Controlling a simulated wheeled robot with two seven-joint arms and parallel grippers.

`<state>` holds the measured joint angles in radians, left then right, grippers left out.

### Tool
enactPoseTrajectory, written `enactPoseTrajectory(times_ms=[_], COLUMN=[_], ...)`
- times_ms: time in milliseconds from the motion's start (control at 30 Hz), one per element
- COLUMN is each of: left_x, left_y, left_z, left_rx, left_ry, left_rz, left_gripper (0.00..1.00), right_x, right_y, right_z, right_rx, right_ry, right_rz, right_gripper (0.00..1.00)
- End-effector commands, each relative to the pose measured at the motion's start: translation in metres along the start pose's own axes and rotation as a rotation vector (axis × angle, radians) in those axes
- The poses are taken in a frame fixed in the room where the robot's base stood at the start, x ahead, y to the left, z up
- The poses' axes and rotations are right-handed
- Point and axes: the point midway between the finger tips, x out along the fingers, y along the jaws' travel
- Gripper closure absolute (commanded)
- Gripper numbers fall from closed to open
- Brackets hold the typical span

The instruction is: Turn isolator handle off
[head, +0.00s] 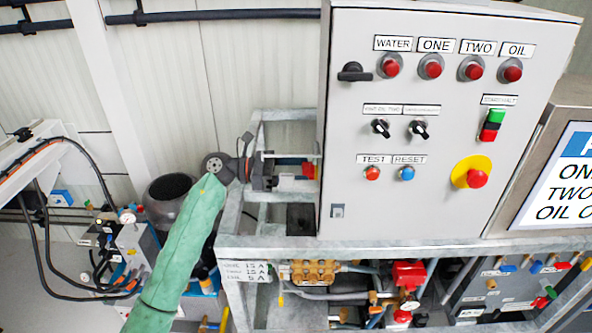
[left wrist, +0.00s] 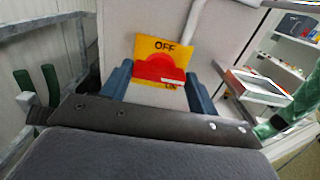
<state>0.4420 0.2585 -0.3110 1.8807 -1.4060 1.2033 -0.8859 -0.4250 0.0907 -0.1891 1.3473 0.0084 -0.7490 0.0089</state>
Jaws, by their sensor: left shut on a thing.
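The isolator handle (left wrist: 158,69) is red and sits on a yellow plate (left wrist: 178,49) marked OFF at the top and ON at the lower right in the left wrist view. A pale mark shows on the handle's right part. My left gripper (left wrist: 158,88) has its blue fingers on both sides of the handle, shut on it. In the head view, my left gripper (head: 292,173) is at the left side of the grey control cabinet (head: 345,130), and only a small red and yellow bit of the isolator shows there. My right gripper is not in view.
The cabinet front has red lamps, a black rotary switch (head: 354,72), small selectors and an emergency stop (head: 477,179). A metal frame (head: 262,225) surrounds the left gripper's area. Pipes and brass valves (head: 312,272) are below. A screen (head: 560,180) stands at right.

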Motion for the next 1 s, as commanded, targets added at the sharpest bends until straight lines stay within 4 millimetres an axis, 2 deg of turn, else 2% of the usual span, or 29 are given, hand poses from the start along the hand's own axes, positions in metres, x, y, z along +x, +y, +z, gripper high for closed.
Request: enactPoseTrajectory(times_ms=[233,367,700,1000], left_x=[-0.001,-0.001,-0.001,-0.001], left_y=[0.001,0.001,0.002,0.003], left_z=[-0.001,-0.002,-0.001,0.001], left_rx=[-0.067,-0.148,-0.454,-0.74], left_ry=[0.001,0.001,0.002,0.001], left_rz=[0.0,0.001,0.002,0.003], left_gripper=[0.63,0.63,0.63,0.63], right_x=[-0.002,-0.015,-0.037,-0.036], right_y=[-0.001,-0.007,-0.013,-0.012], right_z=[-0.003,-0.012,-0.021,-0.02], right_rx=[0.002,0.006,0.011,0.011], right_ry=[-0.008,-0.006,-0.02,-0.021], right_rz=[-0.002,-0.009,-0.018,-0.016], right_gripper=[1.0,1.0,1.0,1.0])
